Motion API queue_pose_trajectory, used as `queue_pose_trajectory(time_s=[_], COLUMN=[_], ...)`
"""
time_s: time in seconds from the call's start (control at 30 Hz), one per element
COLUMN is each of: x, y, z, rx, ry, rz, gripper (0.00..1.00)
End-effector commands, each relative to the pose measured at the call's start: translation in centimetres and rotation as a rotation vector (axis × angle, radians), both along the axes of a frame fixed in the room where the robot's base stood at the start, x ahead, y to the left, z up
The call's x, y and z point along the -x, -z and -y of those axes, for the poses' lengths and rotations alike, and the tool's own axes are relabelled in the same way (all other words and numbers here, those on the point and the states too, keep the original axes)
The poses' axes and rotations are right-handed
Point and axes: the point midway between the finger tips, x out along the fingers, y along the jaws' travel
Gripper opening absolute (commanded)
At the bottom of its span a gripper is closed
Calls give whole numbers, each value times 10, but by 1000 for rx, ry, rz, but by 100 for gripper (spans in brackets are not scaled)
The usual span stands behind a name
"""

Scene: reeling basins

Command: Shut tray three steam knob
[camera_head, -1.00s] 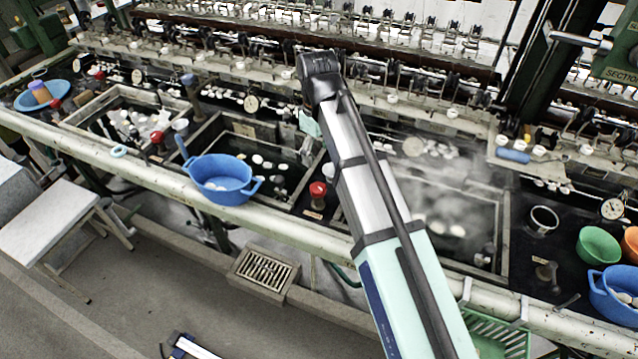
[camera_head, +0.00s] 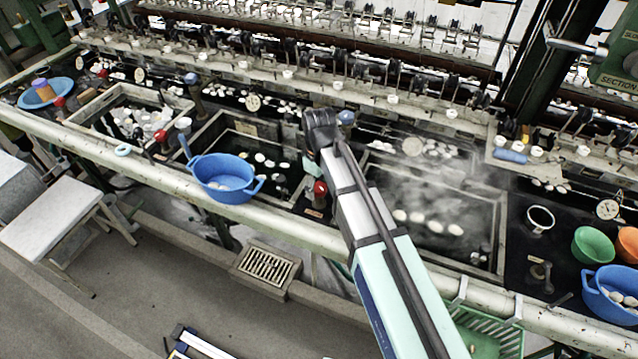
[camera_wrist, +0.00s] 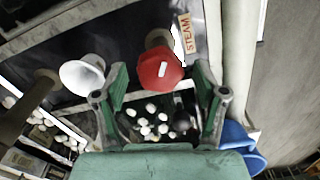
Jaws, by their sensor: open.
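A red steam knob (camera_head: 320,188) stands on the dark strip between the middle basin and the steaming right basin. In the wrist view the red knob (camera_wrist: 158,71) has a small white mark and a STEAM tag (camera_wrist: 187,33) beside it. My gripper (camera_wrist: 160,80) is open, with one green finger on each side of the knob in that picture. I cannot tell whether the fingertips are level with it or touching it. In the head view the end of my arm is just above and behind the knob, and the fingers are mostly hidden.
White cocoons lie in the steaming right basin (camera_head: 503,235). A blue bowl (camera_head: 224,180) sits on the front rail, left of the knob. A white flared piece (camera_wrist: 82,75) stands near one finger in the wrist view. Two other red knobs are farther left.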

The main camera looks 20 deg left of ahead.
Motion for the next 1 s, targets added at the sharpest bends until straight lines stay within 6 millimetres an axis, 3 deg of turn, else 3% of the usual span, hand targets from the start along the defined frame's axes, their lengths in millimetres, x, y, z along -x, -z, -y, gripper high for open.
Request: queue_pose_trajectory(time_s=[0.23, 0.4, 0.77, 1.0], x=[0, 0, 0, 0], y=[1, 1, 1, 1], z=[0, 0, 0, 0], rx=[0, 0, 1, 1], ry=[0, 0, 22, 127], rz=[0, 0, -1, -1], gripper=[71, 11, 11, 11])
